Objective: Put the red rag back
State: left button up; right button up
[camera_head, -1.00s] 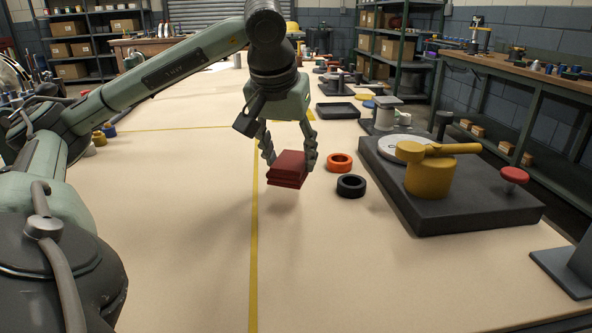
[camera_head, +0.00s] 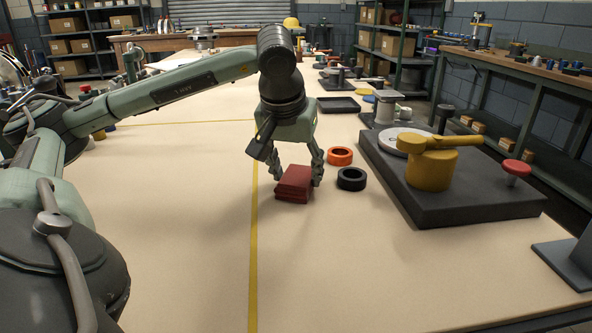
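The red rag (camera_head: 294,185) is a folded, layered dark red block. It is at or just above the tan tabletop, right of the yellow line; I cannot tell whether it touches. My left gripper (camera_head: 297,176) points down over it, with one finger at its left side and one at its right side, shut on it. The fingers partly hide its far edge. My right gripper is not in view.
An orange ring (camera_head: 340,156) and a black ring (camera_head: 352,179) lie just right of the rag. A dark slab (camera_head: 470,207) with a yellow clamp-like part (camera_head: 432,166) stands further right. The table left of and in front of the rag is clear.

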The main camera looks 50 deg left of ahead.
pick_arm(q)
jog(key=o, duration=0.3)
jog(key=shift+o, duration=0.2)
jog(key=shift+r, duration=0.25)
jog(key=p+v, duration=0.2)
jog(key=v, duration=0.6)
jog(key=shift+d+r, duration=0.1)
jog(key=shift+r, duration=0.15)
jog(key=p+v, duration=0.2)
jog(key=v, duration=0.1)
jog(key=shift+s+r, duration=0.15)
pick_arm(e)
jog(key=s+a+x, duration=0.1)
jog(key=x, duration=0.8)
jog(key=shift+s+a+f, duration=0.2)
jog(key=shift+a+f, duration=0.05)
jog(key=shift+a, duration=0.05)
